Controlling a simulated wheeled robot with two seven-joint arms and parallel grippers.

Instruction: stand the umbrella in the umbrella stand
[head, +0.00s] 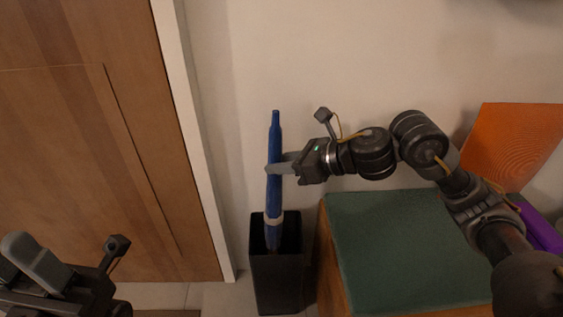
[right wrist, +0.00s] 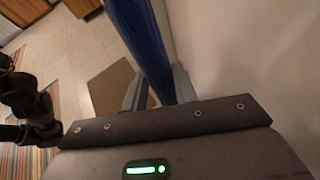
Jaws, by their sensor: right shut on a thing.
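A blue folded umbrella (head: 274,190) with a pale band stands nearly upright in the head view. Its lower end is inside the mouth of a tall black umbrella stand (head: 277,283); whether it touches the bottom is hidden. My right gripper (head: 272,169) is shut on the umbrella's upper half, coming from the right. In the right wrist view the umbrella (right wrist: 143,40) passes between the fingers. My left gripper (head: 30,262) is at the lower left, away from the umbrella and stand; its fingertips are only partly clear.
A wooden door (head: 90,130) with a white frame is on the left. A bench with a green top (head: 400,245) stands right of the umbrella stand, close to it. An orange panel (head: 520,140) and a purple item (head: 540,230) are at the right. The pale wall is behind.

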